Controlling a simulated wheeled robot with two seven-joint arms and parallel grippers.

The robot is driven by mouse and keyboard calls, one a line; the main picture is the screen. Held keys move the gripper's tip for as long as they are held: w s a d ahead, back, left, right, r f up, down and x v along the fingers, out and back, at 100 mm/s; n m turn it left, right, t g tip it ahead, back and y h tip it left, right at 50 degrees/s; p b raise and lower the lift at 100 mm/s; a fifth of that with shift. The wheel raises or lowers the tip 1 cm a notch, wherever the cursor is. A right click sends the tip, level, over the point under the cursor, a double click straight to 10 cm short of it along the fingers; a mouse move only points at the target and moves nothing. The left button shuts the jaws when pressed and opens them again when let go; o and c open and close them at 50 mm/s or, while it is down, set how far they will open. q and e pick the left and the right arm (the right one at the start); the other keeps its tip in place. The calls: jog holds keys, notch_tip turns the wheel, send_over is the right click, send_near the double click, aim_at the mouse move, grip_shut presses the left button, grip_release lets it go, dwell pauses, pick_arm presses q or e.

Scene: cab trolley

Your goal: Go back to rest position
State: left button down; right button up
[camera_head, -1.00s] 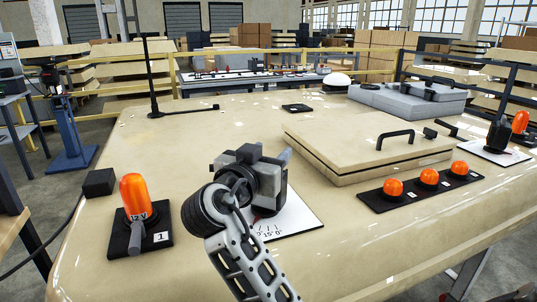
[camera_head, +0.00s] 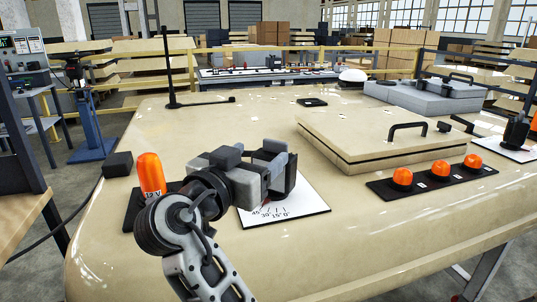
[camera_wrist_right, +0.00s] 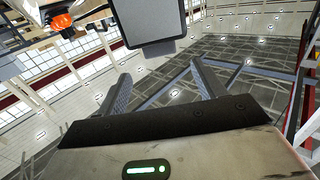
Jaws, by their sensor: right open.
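My right gripper (camera_head: 281,166) is open and empty. It hovers over the near left part of the beige panel (camera_head: 220,130), above a white card with an angle scale (camera_head: 285,212), and points right. It hides part of the card. In the right wrist view its two fingers (camera_wrist_right: 161,76) are apart with nothing between them. My right forearm comes up from the bottom and covers much of the base of the orange 12 V lamp (camera_head: 151,174). My left gripper is not in view.
A black block (camera_head: 118,164) stands at the left edge. A raised beige hatch (camera_head: 375,135) and a strip with three orange lamps (camera_head: 437,171) lie to the right. A black rod stand (camera_head: 168,65) is at the back left. The front middle is clear.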

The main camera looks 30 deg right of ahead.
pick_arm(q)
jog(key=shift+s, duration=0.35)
pick_arm(e)
jog(key=shift+v, duration=1.1)
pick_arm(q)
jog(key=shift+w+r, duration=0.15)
